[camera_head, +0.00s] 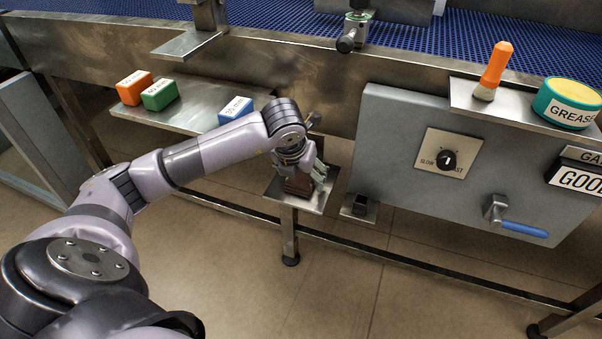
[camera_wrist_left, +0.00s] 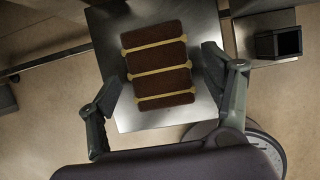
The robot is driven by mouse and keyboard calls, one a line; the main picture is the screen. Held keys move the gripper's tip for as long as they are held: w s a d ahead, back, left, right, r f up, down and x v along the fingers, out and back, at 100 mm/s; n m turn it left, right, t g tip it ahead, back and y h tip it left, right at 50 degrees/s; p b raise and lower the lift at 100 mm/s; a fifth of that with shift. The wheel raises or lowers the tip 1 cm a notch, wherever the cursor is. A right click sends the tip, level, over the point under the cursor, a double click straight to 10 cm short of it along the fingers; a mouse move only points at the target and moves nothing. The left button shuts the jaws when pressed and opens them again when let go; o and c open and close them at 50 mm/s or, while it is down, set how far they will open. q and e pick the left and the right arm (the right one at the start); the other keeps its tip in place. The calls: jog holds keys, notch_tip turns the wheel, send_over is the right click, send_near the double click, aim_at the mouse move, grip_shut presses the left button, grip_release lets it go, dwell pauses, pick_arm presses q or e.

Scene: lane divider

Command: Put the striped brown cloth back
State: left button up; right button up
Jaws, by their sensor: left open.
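In the head view the cloth (camera_head: 297,186) is partly hidden by my left gripper. My left gripper (camera_head: 310,178) is just above the shelf. In the left wrist view the gripper (camera_wrist_left: 165,98) is open, with one finger on each side of the cloth and a gap to each. My right gripper is in neither view.
A grey control panel (camera_head: 400,130) with a knob and blue-handled lever stands to the right. A small dark holder (camera_head: 360,206) sits beside the shelf. Orange (camera_head: 134,88), green (camera_head: 159,95) and blue (camera_head: 236,109) blocks rest on a shelf (camera_head: 195,104) to the left.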

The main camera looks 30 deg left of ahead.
aim_at(299, 181)
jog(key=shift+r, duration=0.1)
pick_arm(q)
jog(key=v, duration=0.2)
jog(key=p+v, duration=0.1)
jog(key=v, duration=0.1)
jog(key=w+v, duration=0.1)
jog(key=v, duration=0.2)
jog(key=shift+r, duration=0.25)
jog(key=a+p+v, duration=0.1)
jog(key=p+v, duration=0.1)
jog(key=v, duration=0.8)
jog(key=shift+s+d, duration=0.15)
jog(key=shift+d, duration=0.35)
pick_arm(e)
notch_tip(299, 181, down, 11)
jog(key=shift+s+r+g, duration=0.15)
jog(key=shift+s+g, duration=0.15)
